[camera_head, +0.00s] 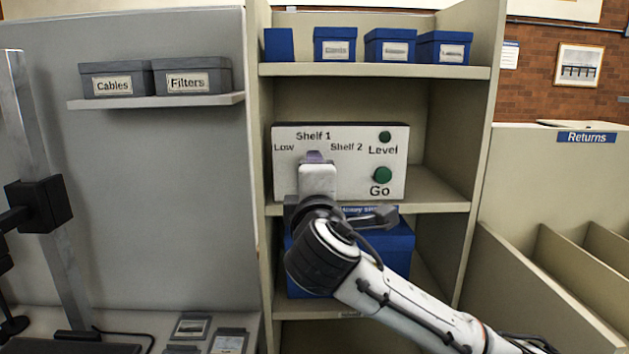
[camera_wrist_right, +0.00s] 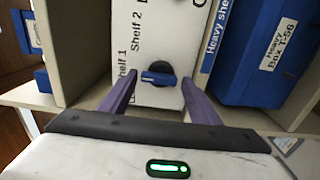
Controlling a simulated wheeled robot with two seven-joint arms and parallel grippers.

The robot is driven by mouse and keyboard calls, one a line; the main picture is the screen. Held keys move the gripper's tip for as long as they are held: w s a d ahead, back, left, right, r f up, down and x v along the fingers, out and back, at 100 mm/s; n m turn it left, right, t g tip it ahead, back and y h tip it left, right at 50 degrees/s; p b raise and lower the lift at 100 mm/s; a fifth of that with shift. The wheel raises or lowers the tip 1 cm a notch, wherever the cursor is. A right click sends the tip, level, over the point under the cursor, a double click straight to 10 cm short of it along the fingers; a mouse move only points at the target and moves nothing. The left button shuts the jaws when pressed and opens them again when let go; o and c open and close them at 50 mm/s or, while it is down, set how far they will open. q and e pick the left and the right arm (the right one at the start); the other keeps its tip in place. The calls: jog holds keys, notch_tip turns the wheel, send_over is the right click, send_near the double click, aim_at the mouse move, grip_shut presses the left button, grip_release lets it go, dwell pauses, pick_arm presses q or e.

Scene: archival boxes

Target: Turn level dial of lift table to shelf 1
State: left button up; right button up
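The white control panel (camera_head: 395,155) stands on the middle shelf, with the printed words Low, Shelf 1, Shelf 2, Level and Go. My right gripper (camera_head: 316,157) is in front of its left part and hides the dial in the head view. In the right wrist view, the dial (camera_wrist_right: 158,75) is a dark blue and black knob, with its bar lying roughly across the picture. The purple fingers of the right gripper (camera_wrist_right: 158,97) are open on either side of the dial, with gaps showing. I cannot tell exactly which label the dial points to. My left gripper is not in view.
A green Go button (camera_head: 382,175) and a smaller dark green round part (camera_head: 385,137) are on the panel's right. A large blue box (camera_head: 400,250) sits on the shelf below. Small blue boxes (camera_head: 390,46) stand above. A grey upright post (camera_head: 45,180) is at left.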

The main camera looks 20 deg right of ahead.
jog(key=shift+o, duration=0.5)
jog(key=v, duration=1)
jog(key=shift+b, duration=0.45)
jog(key=shift+s, duration=0.15)
